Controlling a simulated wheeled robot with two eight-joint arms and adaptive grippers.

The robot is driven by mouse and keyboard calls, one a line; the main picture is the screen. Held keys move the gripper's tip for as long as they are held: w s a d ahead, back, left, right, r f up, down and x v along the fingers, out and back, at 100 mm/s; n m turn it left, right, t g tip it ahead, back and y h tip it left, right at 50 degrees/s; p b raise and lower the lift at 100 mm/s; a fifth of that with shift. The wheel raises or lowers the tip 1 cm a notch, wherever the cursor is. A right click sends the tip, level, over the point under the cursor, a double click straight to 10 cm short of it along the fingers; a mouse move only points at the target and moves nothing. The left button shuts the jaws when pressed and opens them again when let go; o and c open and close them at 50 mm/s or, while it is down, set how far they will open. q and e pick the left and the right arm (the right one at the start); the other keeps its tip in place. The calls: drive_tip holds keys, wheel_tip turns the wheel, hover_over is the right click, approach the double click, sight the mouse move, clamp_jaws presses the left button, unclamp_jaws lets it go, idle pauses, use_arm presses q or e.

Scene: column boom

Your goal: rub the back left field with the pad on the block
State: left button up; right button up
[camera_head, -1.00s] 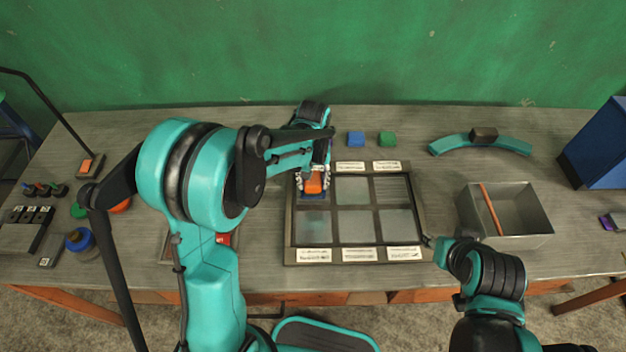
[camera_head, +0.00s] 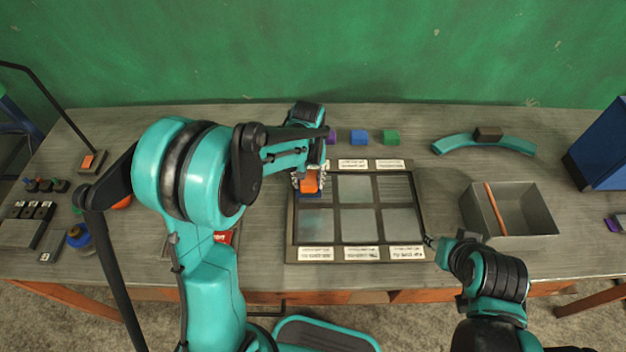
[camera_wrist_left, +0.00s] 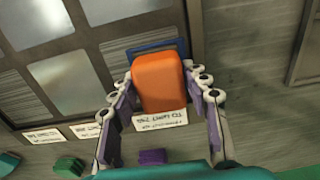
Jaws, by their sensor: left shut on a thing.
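The framed panel (camera_head: 291,228) lies on the table with several grey fields in two rows and white labels along its front and back edges. My left gripper (camera_head: 309,182) is shut on the orange block (camera_head: 310,183) over the back left field. In the left wrist view, my left gripper (camera_wrist_left: 162,95) holds the orange block (camera_wrist_left: 158,80) between its fingers. A blue pad (camera_wrist_left: 150,46) shows under the block, at the panel; whether it touches the field is hard to tell. The block and gripper hide most of that field. My right gripper (camera_head: 430,241) is beside the panel's front right corner; its jaws are too small to judge.
Purple (camera_head: 331,138), blue (camera_head: 360,137) and green (camera_head: 391,137) blocks stand behind the panel. A grey open box (camera_head: 530,222) with a brown stick stands to the right. A teal arc (camera_head: 455,143) lies at the back right.

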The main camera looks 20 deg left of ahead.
use_arm(q)
drive_tip(key=shift+d, duration=0.15)
drive_tip(key=shift+w+d+f, duration=0.1)
drive_tip(key=shift+w+d, duration=0.2)
drive_tip(key=shift+d, duration=0.55)
drive_tip(key=shift+w+d+f, duration=0.1)
drive_tip(key=shift+w+d, duration=0.15)
drive_tip(key=shift+d, duration=0.6)
drive_tip(key=shift+a, duration=0.1)
drive_tip(key=shift+s+a+r, duration=0.1)
drive_tip(key=shift+s+a, duration=0.15)
drive_tip(key=shift+a, duration=0.65)
drive_tip(key=shift+s+a+r, duration=0.1)
drive_tip(key=shift+s+a, duration=0.15)
drive_tip(key=shift+a, duration=0.65)
drive_tip(key=shift+d, duration=0.1)
drive_tip(key=shift+w+d+f+b, duration=0.1)
drive_tip(key=shift+d+b, duration=0.1)
drive_tip(key=shift+d, duration=0.25)
drive_tip(key=shift+w+d+f+b, duration=0.1)
drive_tip(key=shift+d+b, duration=0.1)
drive_tip(key=shift+d, duration=0.25)
